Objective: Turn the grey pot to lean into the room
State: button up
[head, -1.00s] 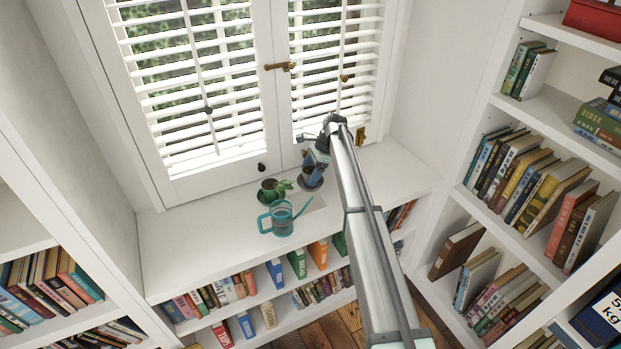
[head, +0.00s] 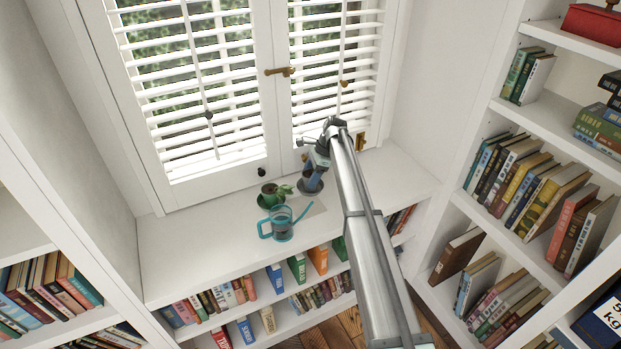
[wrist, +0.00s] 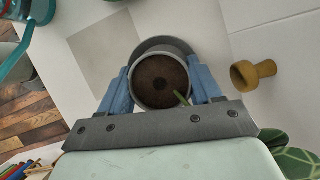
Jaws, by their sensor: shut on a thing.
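The grey pot (head: 311,185) stands on the white sill below the window, in a dark saucer. In the wrist view the pot (wrist: 160,55) is seen from above, full of brown soil, with the saucer (wrist: 165,41) showing beyond its rim. One narrow green leaf (wrist: 181,97) shows at the lower right of the soil, on the window side; the rest of the plant is hidden or out of view. My gripper (wrist: 163,82) is shut on the pot, one blue finger on each side. In the head view my gripper (head: 318,172) partly covers the pot.
A green pot (head: 271,192) with a leafy plant stands just left of the grey pot. A teal watering can (head: 282,224) stands in front of it on the sill. A brass knob (wrist: 252,73) is close by on the window side. The sill's left part is clear.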

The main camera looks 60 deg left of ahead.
aim_at(306, 174)
notch_tip(306, 174, up, 13)
jog(key=shift+f, duration=0.2)
dwell(0.7)
notch_tip(306, 174, down, 9)
jog(key=m, duration=0.2)
jog(key=m+y, duration=0.1)
jog(key=m, duration=0.1)
jog(key=shift+f+t, duration=0.2)
jog(key=shift+t, duration=0.1)
jog(key=shift+f, duration=1.55)
jog(key=o, duration=1.5)
jog(key=shift+c, duration=0.2)
jog(key=shift+r, duration=0.1)
